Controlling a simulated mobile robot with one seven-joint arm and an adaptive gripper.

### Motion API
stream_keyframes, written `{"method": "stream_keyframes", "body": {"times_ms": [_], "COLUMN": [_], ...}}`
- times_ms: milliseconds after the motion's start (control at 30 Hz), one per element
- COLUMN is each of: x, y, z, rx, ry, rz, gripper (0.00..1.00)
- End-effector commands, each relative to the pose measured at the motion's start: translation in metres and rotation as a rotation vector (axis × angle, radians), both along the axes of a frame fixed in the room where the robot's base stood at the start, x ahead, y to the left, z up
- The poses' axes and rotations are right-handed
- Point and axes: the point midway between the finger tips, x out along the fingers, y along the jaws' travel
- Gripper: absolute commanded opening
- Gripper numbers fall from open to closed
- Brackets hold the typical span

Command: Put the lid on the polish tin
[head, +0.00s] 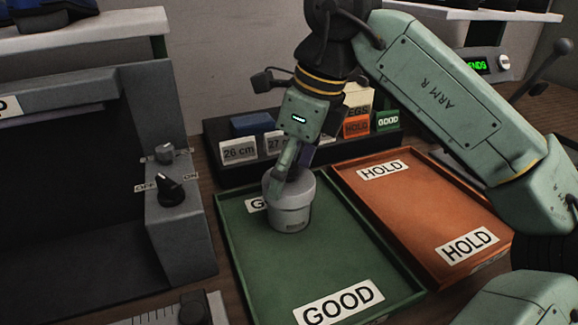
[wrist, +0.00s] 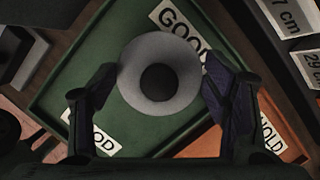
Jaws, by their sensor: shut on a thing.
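My gripper (head: 288,182) points down at the lid from above. Its two dark fingers are shut on opposite sides of the lid.
The green tray (head: 252,285) has free room in front of the tin. An orange HOLD tray (head: 420,205) lies empty to the right. A dark rack with size cards (head: 238,151) stands behind. A grey machine with a black knob (head: 171,189) stands left.

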Motion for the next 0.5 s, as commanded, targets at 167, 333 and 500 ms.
{"method": "stream_keyframes", "body": {"times_ms": [167,333,500], "x": [0.0,0.0,0.0], "y": [0.0,0.0,0.0], "z": [-0.0054,-0.006,-0.0058], "rx": [0.0,0.0,0.0], "ry": [0.0,0.0,0.0], "rz": [0.0,0.0,0.0], "gripper": [0.53,0.53,0.53]}}
